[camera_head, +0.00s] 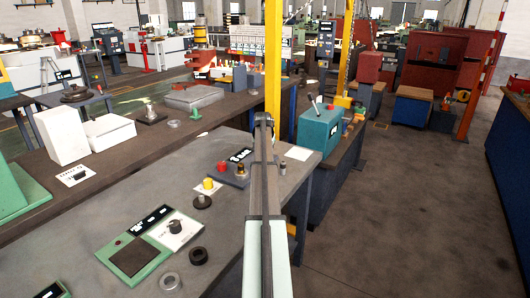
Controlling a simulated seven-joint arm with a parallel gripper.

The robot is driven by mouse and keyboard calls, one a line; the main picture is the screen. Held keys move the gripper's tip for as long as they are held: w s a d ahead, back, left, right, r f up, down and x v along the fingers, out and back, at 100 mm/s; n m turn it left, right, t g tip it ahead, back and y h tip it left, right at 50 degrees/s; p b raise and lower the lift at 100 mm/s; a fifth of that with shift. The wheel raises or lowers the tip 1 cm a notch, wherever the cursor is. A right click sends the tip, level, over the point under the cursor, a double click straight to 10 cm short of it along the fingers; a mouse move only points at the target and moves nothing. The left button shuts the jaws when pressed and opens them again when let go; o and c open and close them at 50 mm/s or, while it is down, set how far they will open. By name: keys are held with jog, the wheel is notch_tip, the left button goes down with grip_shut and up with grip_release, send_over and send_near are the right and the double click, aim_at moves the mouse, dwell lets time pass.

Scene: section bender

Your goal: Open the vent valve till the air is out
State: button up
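My arm reaches up the middle of the camera_head view from the bottom edge. My gripper (263,119) is at its far end, small and seen from behind, so its fingers cannot be made out. On the grey bench (130,205) to its left, a small dark block carries a brass-coloured knob (241,170) and a red knob (221,166), with a black display (241,155) behind. I cannot tell which of these is the vent valve. My gripper appears apart from them, and the display's reading is unclear.
A teal box (320,130) stands right of my arm. A yellow post (273,60) rises behind. The floor at right is clear.

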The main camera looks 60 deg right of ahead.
jog(key=shift+w, duration=0.1)
dwell(0.5)
jog(key=o, duration=1.1)
jog(key=shift+c, duration=0.2)
jog(key=shift+r, duration=0.1)
jog(key=v, duration=1.3)
jog(key=shift+r, duration=0.35)
jog(key=shift+a, duration=0.1)
